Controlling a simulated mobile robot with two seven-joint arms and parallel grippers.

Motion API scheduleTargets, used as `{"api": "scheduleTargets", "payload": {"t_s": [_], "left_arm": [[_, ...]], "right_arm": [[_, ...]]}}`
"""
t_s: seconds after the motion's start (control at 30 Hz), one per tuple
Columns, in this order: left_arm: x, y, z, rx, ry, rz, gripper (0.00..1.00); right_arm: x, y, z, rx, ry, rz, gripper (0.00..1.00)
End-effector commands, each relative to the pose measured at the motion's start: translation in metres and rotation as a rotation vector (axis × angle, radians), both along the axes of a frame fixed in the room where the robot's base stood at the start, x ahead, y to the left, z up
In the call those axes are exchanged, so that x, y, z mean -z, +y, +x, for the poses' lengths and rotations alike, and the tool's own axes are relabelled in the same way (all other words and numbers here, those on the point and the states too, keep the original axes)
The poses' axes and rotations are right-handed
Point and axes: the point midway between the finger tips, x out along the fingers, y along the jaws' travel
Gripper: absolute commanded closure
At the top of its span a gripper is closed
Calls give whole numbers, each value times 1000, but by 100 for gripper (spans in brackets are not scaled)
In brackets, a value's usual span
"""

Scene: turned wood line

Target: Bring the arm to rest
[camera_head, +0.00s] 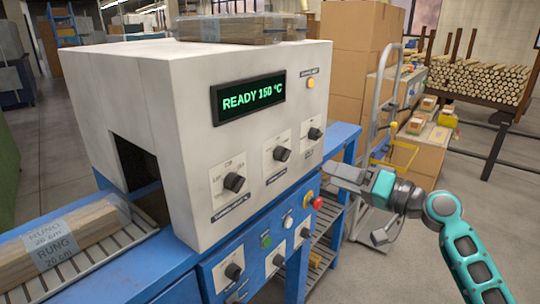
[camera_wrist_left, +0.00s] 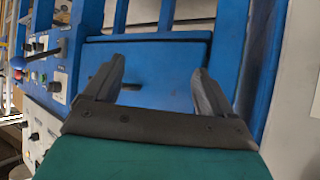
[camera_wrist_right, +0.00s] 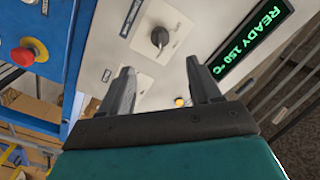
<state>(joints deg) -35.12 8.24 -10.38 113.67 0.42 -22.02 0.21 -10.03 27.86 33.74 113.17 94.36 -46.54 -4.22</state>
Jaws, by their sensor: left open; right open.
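My right gripper (camera_head: 349,180) reaches in from the right in the head view, in front of the right end of the machine's control face. In the right wrist view my right gripper (camera_wrist_right: 160,90) has its fingers apart with nothing between them; a knob (camera_wrist_right: 159,37) and the green display (camera_wrist_right: 255,35) show beyond. My left gripper (camera_wrist_left: 158,80) shows only in the left wrist view. Its fingers are apart and empty, facing a blue metal frame (camera_wrist_left: 150,55). The left arm does not show in the head view.
The white machine (camera_head: 200,100) on its blue stand reads "READY 150 °C". A red stop button (camera_head: 318,203) sits near my right gripper. A wrapped rung bundle (camera_head: 70,240) lies on the rollers at left. A hand truck (camera_head: 378,120) and cartons (camera_head: 350,45) stand behind. Floor at right is open.

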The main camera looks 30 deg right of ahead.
Motion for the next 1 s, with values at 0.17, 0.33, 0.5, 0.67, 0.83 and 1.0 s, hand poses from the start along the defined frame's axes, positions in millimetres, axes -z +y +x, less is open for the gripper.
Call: {"api": "scheduleTargets", "payload": {"t_s": [0.17, 0.33, 0.5, 0.67, 0.83, 1.0], "left_arm": [[0, 0, 0, 1, 0, 2, 15], [-5, 1, 0, 1, -2, 3, 15], [-13, 2, 0, 0, -5, 5, 15], [-19, 5, -1, -4, -10, 9, 15], [-19, 8, -5, -8, 4, 18, 15], [-23, 12, -6, -14, 4, 22, 15]], "right_arm": [[2, 1, 0, 2, 5, -2, 37], [45, 12, 3, 39, 94, -67, 37], [133, 42, -10, 93, 257, -250, 37], [203, 82, -40, 94, 357, -464, 37], [251, 135, -81, 41, 387, -689, 37], [271, 186, -116, -32, 349, -860, 37]]}}
